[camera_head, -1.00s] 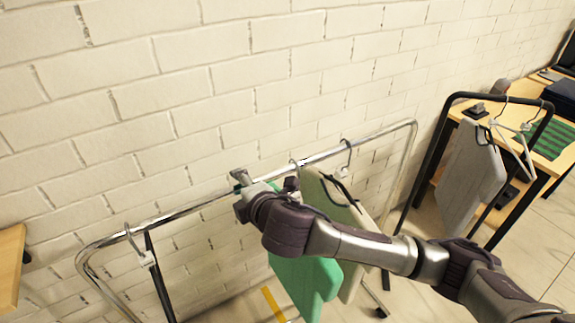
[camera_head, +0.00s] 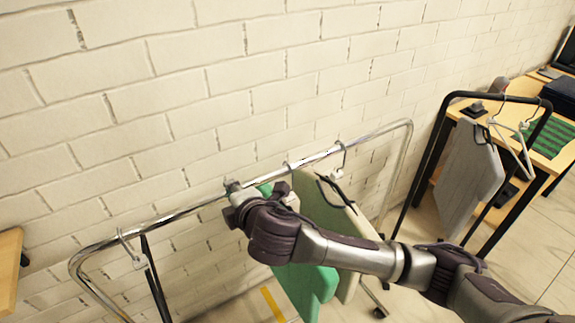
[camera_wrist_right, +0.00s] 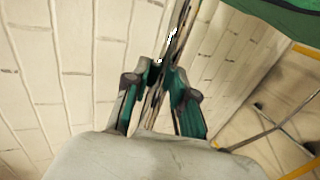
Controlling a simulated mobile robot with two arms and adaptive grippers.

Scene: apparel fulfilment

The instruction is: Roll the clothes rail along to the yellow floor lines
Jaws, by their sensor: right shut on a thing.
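The chrome clothes rail (camera_head: 180,215) stands along the white brick wall, with its top bar running from lower left to upper right. A green garment (camera_head: 312,288), a beige garment (camera_head: 347,286) and an empty-looking hanger (camera_head: 139,262) hang on it. My right gripper (camera_head: 233,194) is shut on the top bar, left of the green garment. The right wrist view shows its fingers (camera_wrist_right: 155,82) on either side of the bar (camera_wrist_right: 177,38). A yellow floor line (camera_head: 272,304) shows below the rail, partly hidden. My left gripper is out of view.
A black rail (camera_head: 437,130) with a grey garment (camera_head: 466,172) stands at the right, before a wooden table (camera_head: 549,150) with a green striped cloth. A wooden edge (camera_head: 9,268) juts in at the left. The wall is close behind the chrome rail.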

